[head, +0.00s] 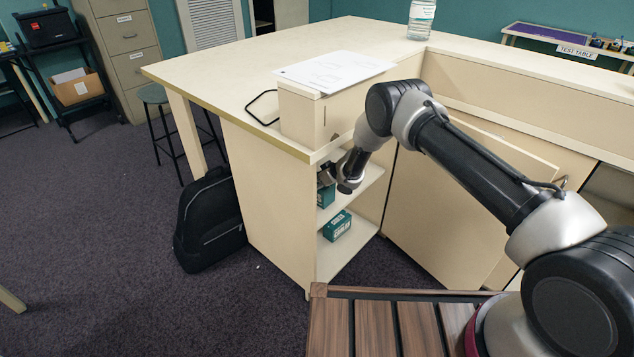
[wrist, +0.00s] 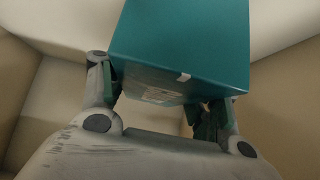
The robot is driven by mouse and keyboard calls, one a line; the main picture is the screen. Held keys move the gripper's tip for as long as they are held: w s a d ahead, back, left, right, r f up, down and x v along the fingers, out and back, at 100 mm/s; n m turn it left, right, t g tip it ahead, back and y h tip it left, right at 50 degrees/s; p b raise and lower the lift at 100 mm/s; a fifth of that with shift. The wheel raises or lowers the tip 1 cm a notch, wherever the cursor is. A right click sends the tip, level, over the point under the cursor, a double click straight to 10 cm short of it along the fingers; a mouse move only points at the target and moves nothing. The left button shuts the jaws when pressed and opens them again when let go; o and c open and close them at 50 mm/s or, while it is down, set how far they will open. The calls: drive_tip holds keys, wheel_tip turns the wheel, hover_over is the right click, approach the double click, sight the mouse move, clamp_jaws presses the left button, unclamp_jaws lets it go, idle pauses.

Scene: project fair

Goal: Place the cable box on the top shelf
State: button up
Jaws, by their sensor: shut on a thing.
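My gripper (head: 333,178) reaches into the upper opening of the cream shelf unit. It is shut on the teal cable box (head: 326,196), which is mostly hidden behind the gripper and the unit's left side in the head view. In the wrist view the box (wrist: 185,45) fills the upper middle, between the two fingers of my gripper (wrist: 165,95). The box is at the top shelf (head: 362,184); I cannot tell whether it touches the board. A similar green box (head: 337,226) with white lettering sits on the lower shelf (head: 350,251).
The counter (head: 235,75) above the shelves carries papers (head: 335,70) and a clear bottle (head: 421,18). A cabinet door panel (head: 450,200) stands right of the shelves. A black backpack (head: 210,222) leans at the left side. The carpet (head: 90,240) farther left is mostly clear.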

drive_tip(key=o, duration=1.4)
drive_tip(key=shift+f, duration=0.1)
drive_tip(key=shift+d+r, duration=0.1)
drive_tip(key=shift+r, duration=0.25)
drive_tip(key=v, duration=1.1)
drive_tip(key=shift+s+d+r, duration=0.15)
drive_tip(key=shift+s+r, duration=0.05)
drive_tip(key=shift+s, duration=0.05)
drive_tip(key=shift+d+f, duration=0.1)
